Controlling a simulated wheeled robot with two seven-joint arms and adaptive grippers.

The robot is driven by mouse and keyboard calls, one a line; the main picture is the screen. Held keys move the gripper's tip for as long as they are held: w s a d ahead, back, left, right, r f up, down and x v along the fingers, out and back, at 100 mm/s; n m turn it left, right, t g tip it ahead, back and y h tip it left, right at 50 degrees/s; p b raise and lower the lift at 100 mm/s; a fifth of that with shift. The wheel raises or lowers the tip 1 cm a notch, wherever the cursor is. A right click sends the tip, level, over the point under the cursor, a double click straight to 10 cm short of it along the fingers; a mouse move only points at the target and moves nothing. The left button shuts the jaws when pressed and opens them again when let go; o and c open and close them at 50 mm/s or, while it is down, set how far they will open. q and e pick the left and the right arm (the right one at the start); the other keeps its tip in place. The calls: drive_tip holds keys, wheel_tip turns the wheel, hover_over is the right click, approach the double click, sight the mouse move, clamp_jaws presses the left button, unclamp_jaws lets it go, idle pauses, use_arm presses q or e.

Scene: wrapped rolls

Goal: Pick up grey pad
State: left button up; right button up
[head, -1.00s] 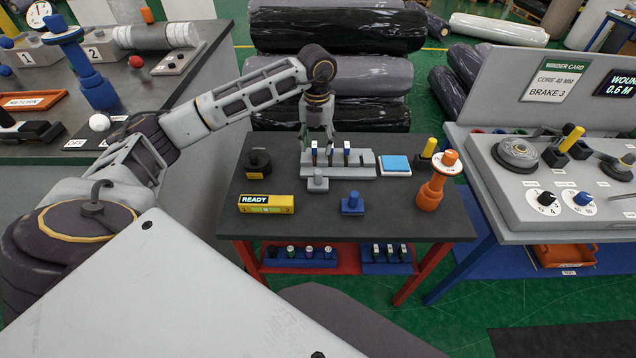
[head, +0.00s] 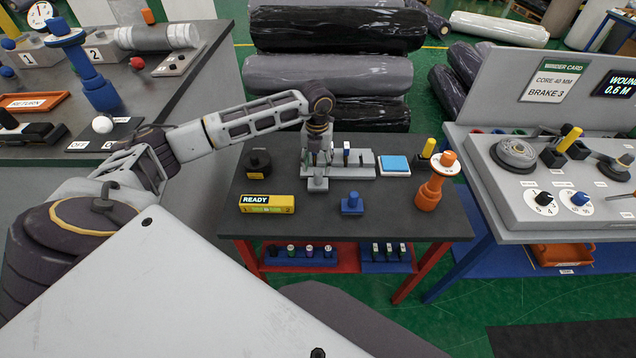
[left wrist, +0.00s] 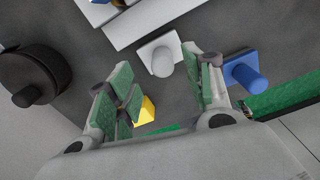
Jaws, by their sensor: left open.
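The grey pad (head: 318,185) is a small square block with an upright round knob, standing on the dark table in front of a grey slotted rack. My left gripper (head: 318,162) is open and points down just above and behind the pad, hiding a little of it. In the left wrist view the pad (left wrist: 160,60) shows beyond and between the two open, green-padded fingers (left wrist: 162,75). Nothing is between the fingertips that I can see touching. My right gripper is not in view.
A blue pad (head: 352,203) stands to the right, and a yellow READY box (head: 266,204) to the left. The grey rack (head: 362,165) is close behind. A black round weight (head: 258,162) and an orange spool (head: 434,185) stand further out. The front table strip is clear.

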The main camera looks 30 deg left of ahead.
sight(318, 172)
use_arm(q)
drive_tip(key=shift+s+d+f+p, duration=0.1)
drive_tip(key=shift+f+p, duration=0.35)
drive_tip(key=shift+f, duration=0.4)
drive_tip(key=shift+f+p, duration=0.3)
drive_tip(key=shift+f, duration=1.45)
drive_tip(key=shift+c, duration=0.8)
clamp_jaws()
